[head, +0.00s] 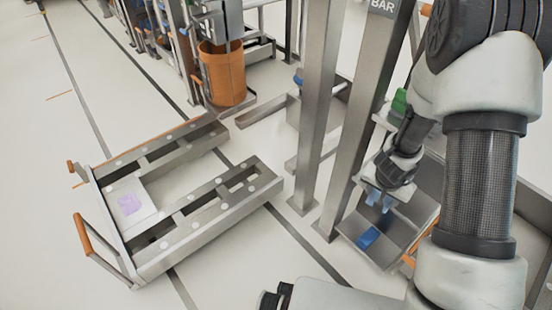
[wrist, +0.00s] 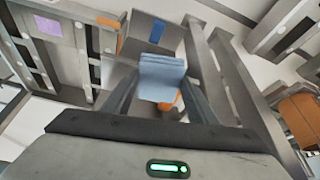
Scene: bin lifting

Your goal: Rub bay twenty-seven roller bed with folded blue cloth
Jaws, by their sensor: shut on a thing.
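My gripper (head: 380,199) is at the right, above a grey tray with compartments. In the wrist view my gripper (wrist: 160,97) is shut on a folded light blue cloth (wrist: 162,78), held between the two fingers. The cloth also shows as a small pale blue patch in the head view (head: 374,197). A low steel frame with pale round parts along its rails, apparently the roller bed (head: 213,216), stands on the floor at the left, well apart from my gripper. No bay number is readable.
The grey tray (head: 350,224) holds a darker blue block (head: 368,238). Two steel posts (head: 319,110) stand between my gripper and the frame. An orange bin (head: 222,75) stands behind. Floor at the left is clear.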

